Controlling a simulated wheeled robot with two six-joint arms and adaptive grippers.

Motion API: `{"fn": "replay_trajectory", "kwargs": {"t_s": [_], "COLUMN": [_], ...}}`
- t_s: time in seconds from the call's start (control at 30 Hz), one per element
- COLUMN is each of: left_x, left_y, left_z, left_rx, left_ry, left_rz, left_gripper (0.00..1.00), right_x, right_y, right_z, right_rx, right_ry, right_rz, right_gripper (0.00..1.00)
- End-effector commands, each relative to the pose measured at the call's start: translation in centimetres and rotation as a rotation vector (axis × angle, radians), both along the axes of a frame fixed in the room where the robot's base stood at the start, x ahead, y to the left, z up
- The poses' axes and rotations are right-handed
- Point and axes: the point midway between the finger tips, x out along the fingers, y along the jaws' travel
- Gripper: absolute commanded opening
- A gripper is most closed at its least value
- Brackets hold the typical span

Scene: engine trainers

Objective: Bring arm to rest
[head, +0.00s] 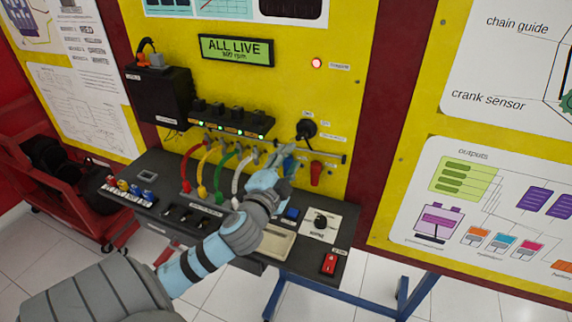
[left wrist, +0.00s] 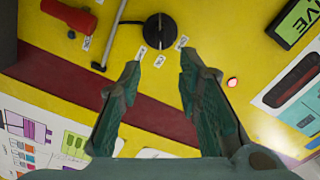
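My left gripper (head: 284,158) is over the right part of the grey console shelf (head: 335,250), in front of the yellow panel. In the left wrist view its two fingers (left wrist: 160,80) stand apart with nothing between them, so it is open and empty. Beyond the fingertips is a round black knob or plug (left wrist: 159,30) on the yellow panel, also in the head view (head: 306,129). The gripper appears apart from it. My left arm reaches in from the lower left. My right gripper is in neither view.
Red, yellow, green and white cables (head: 219,172) curve down to the shelf left of my gripper. A red cylinder (head: 316,173) hangs to its right. A red switch (head: 329,263) and a dial plate (head: 320,222) sit on the shelf. The display (head: 236,50) reads ALL LIVE.

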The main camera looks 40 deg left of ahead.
Motion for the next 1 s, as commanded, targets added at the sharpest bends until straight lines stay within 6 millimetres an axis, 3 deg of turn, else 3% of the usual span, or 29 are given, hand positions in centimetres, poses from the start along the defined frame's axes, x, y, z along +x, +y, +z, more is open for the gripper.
{"fn": "replay_trajectory", "kwargs": {"t_s": [0.1, 0.2, 0.77, 0.87, 1.0], "left_x": [-1.9, -2.6, -2.8, -4.4, -9.6], "left_y": [-0.7, -0.9, -0.9, -0.9, -2.8], "left_z": [-0.1, 0.0, -0.6, -4.2, -12.6], "left_rx": [0.002, -0.001, -0.022, -0.143, -0.428], "left_ry": [0.001, 0.000, 0.015, 0.105, 0.348], "left_rz": [0.000, 0.000, 0.010, 0.063, 0.185], "left_gripper": [0.32, 0.32, 0.32, 0.32, 0.32], "right_x": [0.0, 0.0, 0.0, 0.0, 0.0], "right_y": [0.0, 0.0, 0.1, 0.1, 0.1], "right_z": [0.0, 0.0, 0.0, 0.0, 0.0], "right_rx": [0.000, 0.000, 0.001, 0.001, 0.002], "right_ry": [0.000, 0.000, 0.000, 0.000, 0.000], "right_rz": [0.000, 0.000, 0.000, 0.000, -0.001], "right_gripper": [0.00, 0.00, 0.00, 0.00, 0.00]}}
